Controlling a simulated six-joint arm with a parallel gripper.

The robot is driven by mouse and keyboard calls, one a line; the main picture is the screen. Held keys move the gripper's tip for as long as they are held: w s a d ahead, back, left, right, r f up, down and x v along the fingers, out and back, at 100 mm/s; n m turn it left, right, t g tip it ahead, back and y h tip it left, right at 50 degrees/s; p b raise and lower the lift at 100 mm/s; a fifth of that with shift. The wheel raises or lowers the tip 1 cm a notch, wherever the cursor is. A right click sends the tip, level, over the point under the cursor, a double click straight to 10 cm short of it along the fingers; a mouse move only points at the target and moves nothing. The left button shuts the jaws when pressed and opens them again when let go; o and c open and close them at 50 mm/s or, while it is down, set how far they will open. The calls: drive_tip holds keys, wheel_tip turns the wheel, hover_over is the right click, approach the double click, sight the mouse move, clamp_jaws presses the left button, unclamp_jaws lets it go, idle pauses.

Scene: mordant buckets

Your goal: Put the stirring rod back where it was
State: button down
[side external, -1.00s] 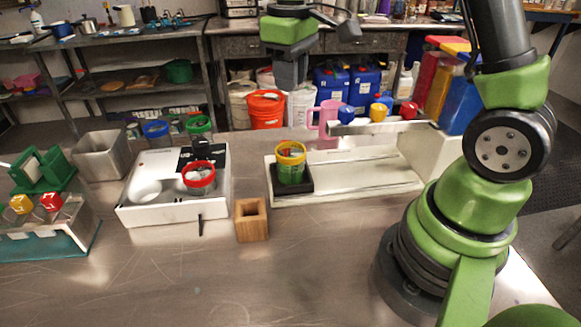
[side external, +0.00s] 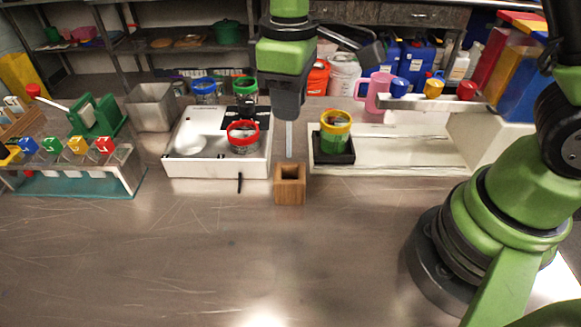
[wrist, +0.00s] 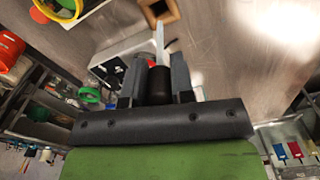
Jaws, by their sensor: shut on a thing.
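My gripper (side external: 289,113) points down and is shut on the stirring rod (side external: 289,140), a thin pale grey rod hanging upright. In the wrist view, a dark handle (wrist: 160,86) sits between the fingers of my gripper (wrist: 158,66), and the pale rod (wrist: 160,42) extends beyond it. The square wooden holder (side external: 290,190) stands on the bench with an open top. In the side view the rod's lower end shows just above the holder's back edge, apart from it. The wooden holder (wrist: 172,14) also shows at the top of the wrist view, near the rod's tip.
A white tray (side external: 220,171) with a red-rimmed jar (side external: 243,141) is left of the rod. A yellow-rimmed jar (side external: 336,128) stands on a black pad at the right, by a white platform (side external: 400,158). The front bench is clear.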

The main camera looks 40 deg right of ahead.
sight(290, 158)
wheel_tip(290, 158, down, 8)
drive_tip(key=shift+f, duration=0.1)
drive_tip(key=shift+f, duration=0.1)
idle(0.3)
drive_tip(key=c, duration=1)
unclamp_jaws()
drive_tip(key=shift+o, duration=0.2)
